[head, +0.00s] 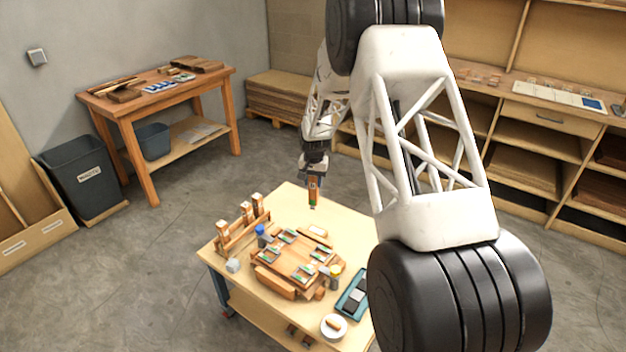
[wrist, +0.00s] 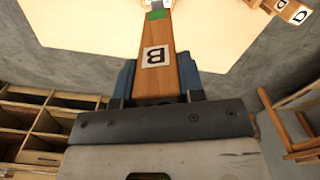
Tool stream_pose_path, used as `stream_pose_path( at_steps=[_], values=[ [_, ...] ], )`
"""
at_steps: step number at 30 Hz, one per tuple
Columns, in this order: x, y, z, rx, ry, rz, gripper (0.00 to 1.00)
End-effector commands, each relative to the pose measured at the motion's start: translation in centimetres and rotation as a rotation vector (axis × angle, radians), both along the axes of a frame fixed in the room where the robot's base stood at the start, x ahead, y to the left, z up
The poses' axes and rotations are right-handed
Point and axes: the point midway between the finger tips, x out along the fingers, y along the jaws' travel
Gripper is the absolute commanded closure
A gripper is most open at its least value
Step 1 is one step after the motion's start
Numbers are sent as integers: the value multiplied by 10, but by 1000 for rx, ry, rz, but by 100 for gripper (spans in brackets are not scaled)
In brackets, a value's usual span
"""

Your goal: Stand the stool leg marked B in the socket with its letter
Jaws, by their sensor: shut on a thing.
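The stool leg marked B (wrist: 155,65) is a tapered wooden piece with a black B on a white label and a green band toward its far end. My gripper (wrist: 158,85) is shut on it, a blue finger on each side. In the head view my gripper (head: 314,178) holds the leg (head: 313,192) roughly upright above the back part of the table. The wooden stool seat (head: 297,257) lies on the table, in front of and below the gripper, with several green-marked sockets around its top. The socket letters are too small to read.
A wooden rack (head: 242,230) with several other legs stands at the table's left. A blue-capped bottle (head: 261,236), a white cube (head: 233,266), a small can (head: 334,276), a teal tray (head: 354,297) and a white bowl (head: 334,326) surround the seat. The back of the table is clear.

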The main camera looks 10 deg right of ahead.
Motion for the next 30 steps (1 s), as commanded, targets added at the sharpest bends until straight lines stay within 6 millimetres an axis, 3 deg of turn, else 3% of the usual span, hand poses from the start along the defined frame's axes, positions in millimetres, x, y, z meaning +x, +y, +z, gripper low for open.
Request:
stream_pose_path(
  at_steps=[11,30],
  values=[
    [-20,10,-8,-1,1,-191,92],
    [-86,38,-29,0,1,-834,92]
  ],
)
